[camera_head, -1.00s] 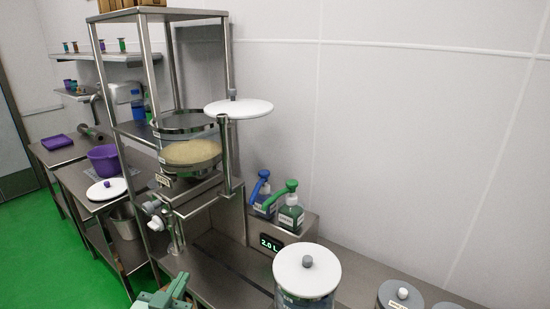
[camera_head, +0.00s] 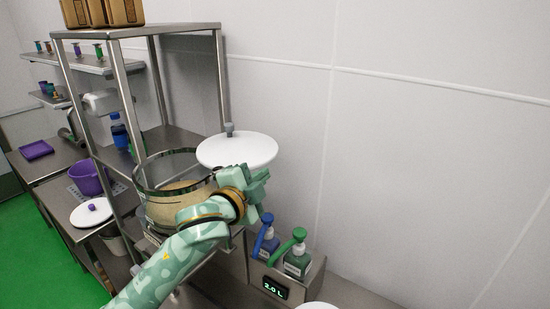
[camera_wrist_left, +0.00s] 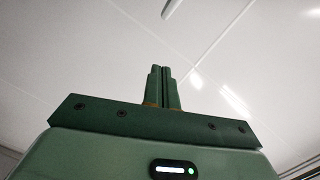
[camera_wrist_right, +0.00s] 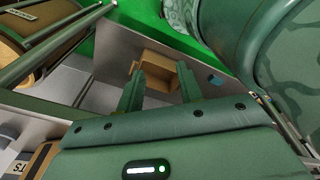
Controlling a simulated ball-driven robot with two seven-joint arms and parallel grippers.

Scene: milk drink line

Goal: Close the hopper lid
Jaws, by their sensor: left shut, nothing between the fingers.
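The hopper (camera_head: 148,183) is a clear round drum with pale powder (camera_head: 181,187) in it, and its top is open. The hopper lid (camera_head: 237,150) is a white disc with a grey knob, out to the right of the hopper's mouth and above it. My left gripper (camera_head: 262,181) is shut and empty, just below and in front of the lid's near edge; I cannot tell whether it touches. My arm hides part of the hopper and the lid's post. The left wrist view shows the shut fingers (camera_wrist_left: 163,86). My right gripper (camera_wrist_right: 159,76) is open in the right wrist view.
A steel rack (camera_head: 135,95) stands over the hopper, with brown boxes (camera_head: 100,12) on top. A blue-topped bottle (camera_head: 266,240) and a green-topped bottle (camera_head: 297,258) stand right of my arm. A purple bucket (camera_head: 90,178) is at left. Space right of the lid is clear.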

